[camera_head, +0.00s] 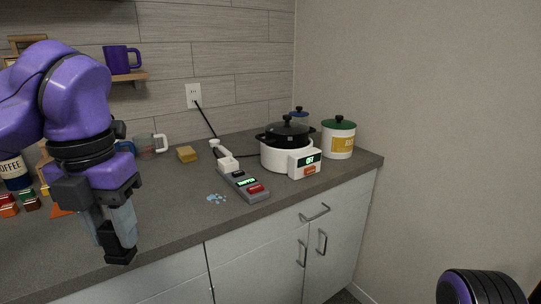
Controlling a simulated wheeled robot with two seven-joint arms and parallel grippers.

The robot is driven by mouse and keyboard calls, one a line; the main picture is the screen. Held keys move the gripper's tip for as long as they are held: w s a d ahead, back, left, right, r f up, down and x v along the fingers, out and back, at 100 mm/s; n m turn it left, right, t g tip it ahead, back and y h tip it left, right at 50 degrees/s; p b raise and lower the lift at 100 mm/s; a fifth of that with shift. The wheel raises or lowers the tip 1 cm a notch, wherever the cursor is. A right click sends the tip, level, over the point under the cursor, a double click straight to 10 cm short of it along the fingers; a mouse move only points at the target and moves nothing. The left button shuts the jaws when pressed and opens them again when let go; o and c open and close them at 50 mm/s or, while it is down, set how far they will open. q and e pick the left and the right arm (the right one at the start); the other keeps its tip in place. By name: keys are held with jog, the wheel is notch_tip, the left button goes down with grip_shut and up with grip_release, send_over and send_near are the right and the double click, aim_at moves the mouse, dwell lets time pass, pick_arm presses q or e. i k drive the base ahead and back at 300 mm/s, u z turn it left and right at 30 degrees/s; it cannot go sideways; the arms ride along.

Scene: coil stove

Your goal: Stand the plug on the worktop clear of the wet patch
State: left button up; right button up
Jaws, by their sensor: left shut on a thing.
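My left gripper (112,232) hangs pointing down in front of the worktop's left part, near its front edge. Its fingers are shut on a small black block, which looks like the plug (120,254); the fingers partly hide it, and no cord shows on it. I cannot tell whether it touches anything below. The wet patch (216,198) is a small pale-blue splash on the grey worktop (178,212), to the right of my gripper and apart from it. My right gripper is out of view.
A grey power strip (254,191) with a lit display lies right of the wet patch, a white piece (228,162) at its far end. Behind are a white cooker (273,157), a canister (339,138), a sponge (187,154) and a wall outlet (193,95). Worktop left of the patch is bare.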

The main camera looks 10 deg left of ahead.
aim_at(195, 176)
jog(key=i, duration=1.45)
